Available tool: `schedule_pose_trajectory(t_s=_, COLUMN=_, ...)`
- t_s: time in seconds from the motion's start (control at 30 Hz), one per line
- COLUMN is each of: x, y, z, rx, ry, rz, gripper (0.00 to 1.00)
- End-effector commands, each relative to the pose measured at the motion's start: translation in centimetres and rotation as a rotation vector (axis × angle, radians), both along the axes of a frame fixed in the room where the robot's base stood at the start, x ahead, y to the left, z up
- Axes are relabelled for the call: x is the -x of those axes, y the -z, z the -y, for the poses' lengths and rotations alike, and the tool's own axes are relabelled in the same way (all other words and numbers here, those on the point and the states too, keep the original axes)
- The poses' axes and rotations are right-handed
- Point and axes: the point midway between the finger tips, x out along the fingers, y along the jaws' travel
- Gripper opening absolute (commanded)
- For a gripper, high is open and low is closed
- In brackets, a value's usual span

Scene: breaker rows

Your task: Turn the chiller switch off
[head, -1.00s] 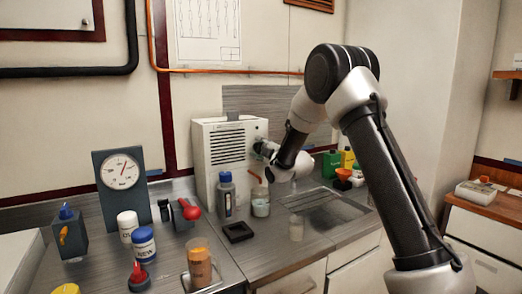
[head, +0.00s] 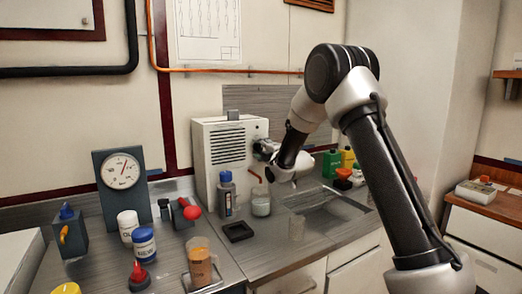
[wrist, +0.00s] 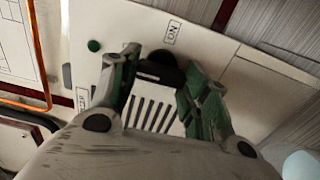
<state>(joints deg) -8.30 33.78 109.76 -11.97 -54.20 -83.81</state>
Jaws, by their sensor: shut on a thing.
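The chiller (head: 205,165) is a white box with a slotted grille on the back of the counter. Its switch, a dark rounded knob (wrist: 160,68), shows in the wrist view, partly hidden by the fingers. An ON label (wrist: 172,32) lies above the knob, and an OFF label (wrist: 81,100), partly covered, lies to its left. My gripper (wrist: 158,80) has its green fingers on both sides of the knob and is shut on it. In the head view my gripper (head: 264,150) is at the chiller's right side. The knob's exact pointing direction is hidden.
A green round light or button (wrist: 94,46) is on the panel. A blue-capped bottle (head: 226,195) and a glass jar (head: 260,203) stand close below my gripper. Green and yellow bottles (head: 331,163) stand to the right. A gauge (head: 121,172) stands at left.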

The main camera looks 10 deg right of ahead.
Motion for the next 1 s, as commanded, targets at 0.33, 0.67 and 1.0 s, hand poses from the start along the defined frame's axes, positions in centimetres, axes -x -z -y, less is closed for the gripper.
schedule_pose_trajectory(t_s=0.33, x=0.0, y=0.2, z=0.0, rx=0.001, ry=-0.001, rz=-0.003, gripper=0.68)
schedule_pose_trajectory(t_s=0.67, x=0.2, y=0.0, z=0.1, rx=0.000, ry=0.000, rz=-0.001, gripper=0.68)
schedule_pose_trajectory(t_s=1.0, x=6.0, y=0.1, z=2.0, rx=0.000, ry=0.001, rz=-0.004, gripper=0.68)
